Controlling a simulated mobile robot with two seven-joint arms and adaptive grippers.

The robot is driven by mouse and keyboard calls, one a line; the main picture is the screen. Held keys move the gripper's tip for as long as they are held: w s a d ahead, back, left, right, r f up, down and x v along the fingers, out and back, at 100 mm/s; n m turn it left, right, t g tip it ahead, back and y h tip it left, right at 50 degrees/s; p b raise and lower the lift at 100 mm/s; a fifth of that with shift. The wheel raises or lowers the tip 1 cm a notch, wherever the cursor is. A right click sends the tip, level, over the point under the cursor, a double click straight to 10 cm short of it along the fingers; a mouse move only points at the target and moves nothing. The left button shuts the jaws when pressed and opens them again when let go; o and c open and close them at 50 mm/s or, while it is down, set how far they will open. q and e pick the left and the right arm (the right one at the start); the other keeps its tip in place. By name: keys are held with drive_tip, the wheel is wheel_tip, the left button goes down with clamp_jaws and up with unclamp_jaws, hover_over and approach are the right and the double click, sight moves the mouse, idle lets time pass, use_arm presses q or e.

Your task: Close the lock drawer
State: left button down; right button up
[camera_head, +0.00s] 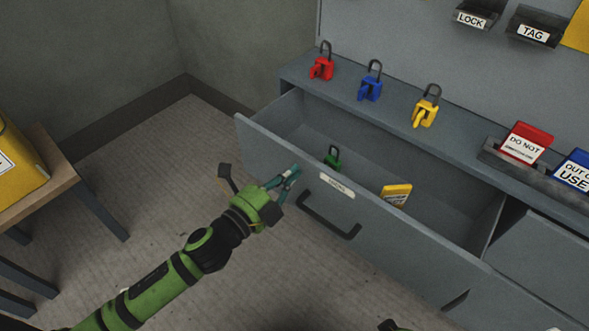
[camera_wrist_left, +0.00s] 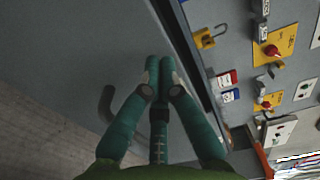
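The lock drawer (camera_head: 405,235) is pulled open from the grey cabinet, with its label and dark handle (camera_head: 330,216) on the front. A green padlock (camera_head: 332,157) and a yellow item (camera_head: 396,194) are inside it. My left gripper (camera_head: 286,176) is close to the drawer front, left of the label and handle; I cannot tell whether it touches. In the left wrist view its fingertips (camera_wrist_left: 164,66) are close together with nothing visible between them, and the handle (camera_wrist_left: 106,103) shows to their left.
Red (camera_head: 321,67), blue (camera_head: 370,86) and yellow (camera_head: 425,110) padlocks stand on the cabinet top (camera_head: 395,120). A tag holder (camera_head: 540,172) is at the right. A wooden-topped table (camera_head: 52,178) with a yellow case stands left. The floor between is clear.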

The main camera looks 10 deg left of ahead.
use_arm(q)
drive_tip(key=shift+w+d, duration=0.25)
drive_tip(key=shift+w, duration=0.2)
drive_tip(key=shift+w+d, duration=0.2)
drive_tip(key=shift+w, duration=0.1)
use_arm(e)
drive_tip(key=shift+w+r, duration=0.3)
drive_tip(key=shift+r, duration=0.1)
